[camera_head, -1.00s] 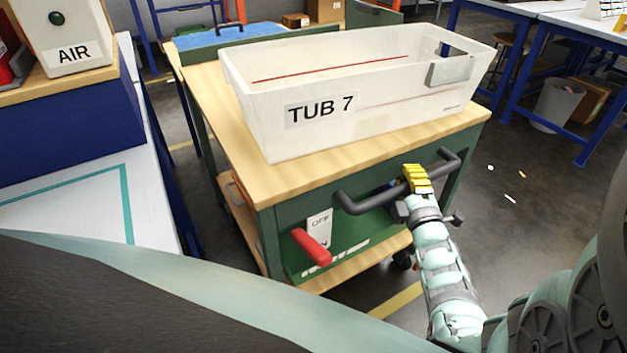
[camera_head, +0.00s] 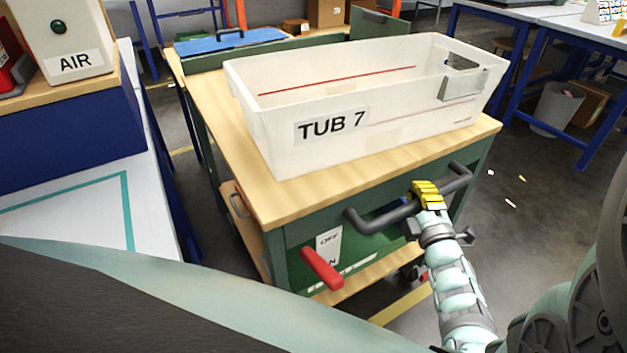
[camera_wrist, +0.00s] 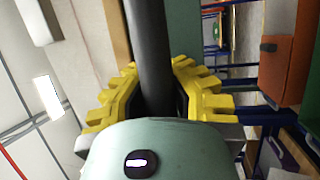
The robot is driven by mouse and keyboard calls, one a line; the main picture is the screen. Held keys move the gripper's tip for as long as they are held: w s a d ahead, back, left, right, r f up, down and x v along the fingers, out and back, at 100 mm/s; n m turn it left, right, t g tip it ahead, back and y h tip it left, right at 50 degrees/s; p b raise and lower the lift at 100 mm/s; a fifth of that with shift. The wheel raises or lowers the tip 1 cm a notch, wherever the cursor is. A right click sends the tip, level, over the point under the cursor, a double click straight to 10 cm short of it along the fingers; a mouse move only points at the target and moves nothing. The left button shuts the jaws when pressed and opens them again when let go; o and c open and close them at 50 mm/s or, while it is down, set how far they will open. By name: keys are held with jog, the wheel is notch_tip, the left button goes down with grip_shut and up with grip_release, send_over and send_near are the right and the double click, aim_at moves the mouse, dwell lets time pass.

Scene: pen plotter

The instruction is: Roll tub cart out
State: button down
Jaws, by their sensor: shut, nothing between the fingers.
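The tub cart is a green cart with a wooden top (camera_head: 215,105), carrying a white tub (camera_head: 415,135) labelled TUB 7. A dark bar handle (camera_head: 375,222) spans its near face. My gripper (camera_head: 427,193) is at the handle's right half, its yellow fingers over the bar. In the wrist view the bar runs between the yellow fingers of my gripper (camera_wrist: 152,95). The gripper is shut; I cannot tell whether the fingers touch the bar. A red lever (camera_head: 322,270) slants down over the lower part of an OFF/ON plate (camera_head: 328,243), leaving OFF readable.
A white-topped table (camera_head: 70,210) with a blue block and an AIR box (camera_head: 75,50) stands close on the left. Blue-legged tables (camera_head: 540,40) and a grey bin (camera_head: 557,108) are at the right back. Floor is open right of the cart, with small scraps.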

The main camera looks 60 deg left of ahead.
jog(key=s+d+b, duration=0.2)
jog(key=d, duration=2.6)
jog(key=c, duration=1.7)
grip_release()
jog(key=shift+f, duration=0.15)
jog(key=o, duration=0.9)
jog(key=shift+s, duration=0.1)
jog(key=shift+v, duration=3.75)
